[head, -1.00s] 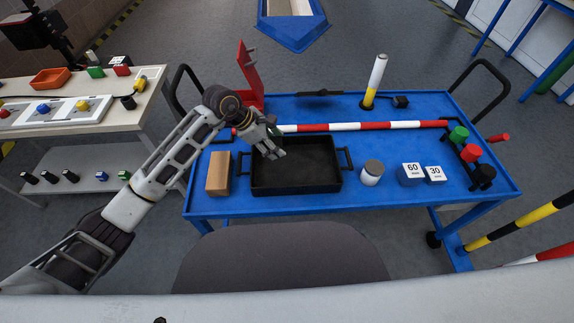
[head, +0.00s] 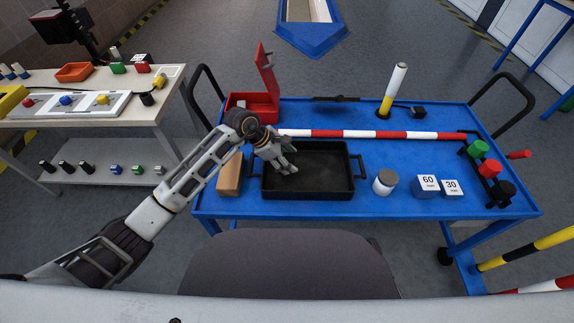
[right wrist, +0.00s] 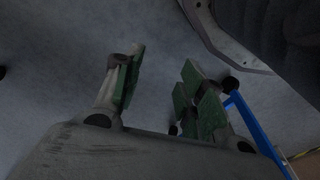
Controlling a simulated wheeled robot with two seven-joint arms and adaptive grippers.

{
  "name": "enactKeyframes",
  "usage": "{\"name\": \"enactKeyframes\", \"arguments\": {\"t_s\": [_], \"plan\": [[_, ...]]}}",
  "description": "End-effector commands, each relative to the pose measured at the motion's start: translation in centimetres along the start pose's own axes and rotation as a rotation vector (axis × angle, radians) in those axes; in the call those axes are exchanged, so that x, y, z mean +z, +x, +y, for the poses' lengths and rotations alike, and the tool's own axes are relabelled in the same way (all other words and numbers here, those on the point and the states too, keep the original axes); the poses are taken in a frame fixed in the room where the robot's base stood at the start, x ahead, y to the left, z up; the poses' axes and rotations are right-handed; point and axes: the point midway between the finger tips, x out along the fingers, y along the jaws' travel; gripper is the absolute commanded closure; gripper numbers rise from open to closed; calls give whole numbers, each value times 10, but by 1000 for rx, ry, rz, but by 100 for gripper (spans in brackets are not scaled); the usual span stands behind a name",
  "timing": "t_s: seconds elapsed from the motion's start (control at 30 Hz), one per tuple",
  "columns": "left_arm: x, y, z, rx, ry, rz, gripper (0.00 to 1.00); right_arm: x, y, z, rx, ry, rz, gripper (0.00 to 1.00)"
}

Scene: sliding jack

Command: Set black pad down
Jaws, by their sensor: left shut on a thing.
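My left gripper (head: 287,170) reaches in over the left part of a black tray (head: 340,191) on the blue cart, with its fingers pointing down. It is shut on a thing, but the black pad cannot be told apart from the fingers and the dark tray. Whether the held thing touches the tray floor cannot be seen. My right gripper (right wrist: 158,88) shows only in the right wrist view. Its green-padded fingers stand apart with nothing between them, above grey floor.
Left of the tray is a brown block (head: 229,175); behind it is an open red box (head: 258,104). A red-white bar (head: 360,134) lies behind the tray. A grey-lidded jar (head: 384,182) and blocks marked 60 (head: 427,187) and 30 (head: 452,189) stand right. Blue cart top (head: 425,155) is clear between.

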Motion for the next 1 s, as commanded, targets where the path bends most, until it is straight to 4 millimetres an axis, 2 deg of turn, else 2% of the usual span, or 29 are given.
{"name": "enactKeyframes", "arguments": {"t_s": [0.3,0.47,0.77,0.8,0.93,1.0], "plan": [[-16,26,-4,-1,-1,0,70,-2,-14,-3,-6,-1,0,60],[-17,27,-4,0,1,0,70,-2,-18,-4,-9,-1,1,60],[-18,29,-4,0,0,0,70,1,-13,-5,-9,-1,-4,60],[-18,29,-5,0,0,0,40,0,-15,-5,-9,-1,-2,60],[-18,29,-5,0,0,0,23,-3,-16,-4,-9,-1,3,60],[-18,29,-5,-1,0,0,23,-4,-17,-4,-8,-1,5,60]]}}
